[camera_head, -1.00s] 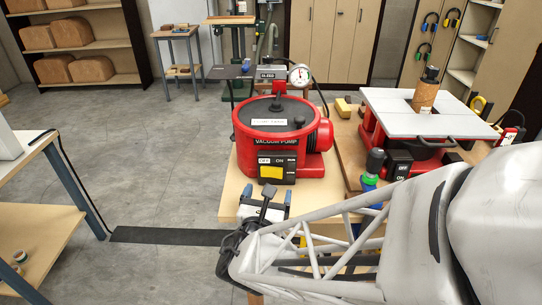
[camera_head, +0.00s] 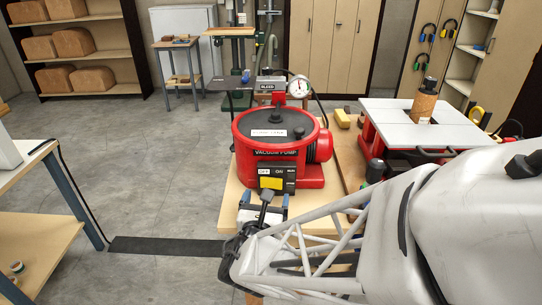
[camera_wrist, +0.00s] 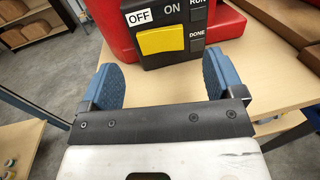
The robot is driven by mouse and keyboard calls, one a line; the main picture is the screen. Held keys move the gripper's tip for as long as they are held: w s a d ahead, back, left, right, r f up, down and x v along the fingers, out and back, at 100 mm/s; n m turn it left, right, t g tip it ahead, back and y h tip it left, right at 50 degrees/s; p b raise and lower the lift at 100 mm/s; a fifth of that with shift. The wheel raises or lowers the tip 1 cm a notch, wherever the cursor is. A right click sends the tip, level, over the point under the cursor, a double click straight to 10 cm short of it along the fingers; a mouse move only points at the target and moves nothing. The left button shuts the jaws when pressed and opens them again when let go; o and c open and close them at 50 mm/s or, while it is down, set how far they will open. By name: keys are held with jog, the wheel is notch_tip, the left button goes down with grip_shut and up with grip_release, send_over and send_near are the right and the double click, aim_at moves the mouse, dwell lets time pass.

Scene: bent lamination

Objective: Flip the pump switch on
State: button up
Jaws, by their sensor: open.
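The red vacuum pump (camera_head: 250,163) stands on a wooden workbench. Its black switch panel (camera_head: 287,173) faces me, marked OFF and ON, with a yellow rocker switch (camera_head: 271,183) below the labels. In the wrist view the yellow switch (camera_wrist: 161,40) sits under OFF and ON, beside the RUN and DONE labels. Which way the switch is tipped I cannot tell. My gripper (camera_head: 263,208) is just in front of the panel. In the wrist view its two blue fingers (camera_wrist: 159,85) are wide apart and empty, with the switch ahead of and between them, apart from them.
A red tool with a grey table top (camera_head: 420,122) stands right of the pump. A pressure gauge (camera_head: 298,88) rises above the pump. A shelf table (camera_head: 40,220) is at the left. Bare wood (camera_wrist: 283,75) shows right of the gripper in the wrist view.

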aim_at(271, 182)
jog(key=shift+w+d, duration=0.25)
jog(key=shift+w, duration=1.1)
jog(key=shift+w+d, duration=0.2)
jog(key=shift+w, duration=1.15)
